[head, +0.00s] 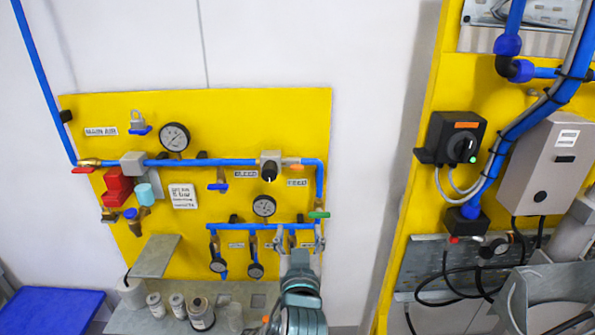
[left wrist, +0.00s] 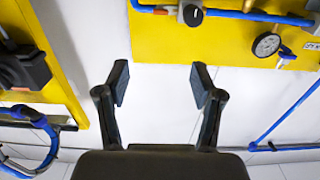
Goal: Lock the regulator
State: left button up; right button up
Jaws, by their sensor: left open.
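What looks like the regulator is a grey block with a round black knob (head: 269,172) on the blue pipe, upper right of the yellow panel. The black knob also shows at the top of the left wrist view (left wrist: 193,14). My left gripper (head: 299,240) comes up from the bottom in the head view, below and a little right of the knob. It is in front of the lower pipe and hides part of it. In the left wrist view my left gripper (left wrist: 161,80) has its fingers wide apart with nothing between them. My right gripper is not in view.
A gauge (head: 264,206) sits just below the knob, an orange handle (head: 296,168) and a green handle (head: 319,214) to its right. A yellow frame with a black rotary switch (head: 460,142) and cables stands at right. Cans (head: 200,315) stand below the panel.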

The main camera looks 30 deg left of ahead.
pick_arm(q)
jog(key=d+b+x, duration=0.1)
jog(key=b+x, duration=0.1)
jog(key=x, duration=0.2)
send_near(297, 168)
jog(key=p+x, duration=0.4)
jog(key=x, duration=0.5)
jog(key=shift+r+p, duration=0.1)
jog(key=shift+p, duration=0.2)
jog(key=shift+w+a, duration=0.35)
jog(key=shift+w, duration=0.05)
jog(key=shift+d, duration=0.1)
jog(key=c, duration=1.2)
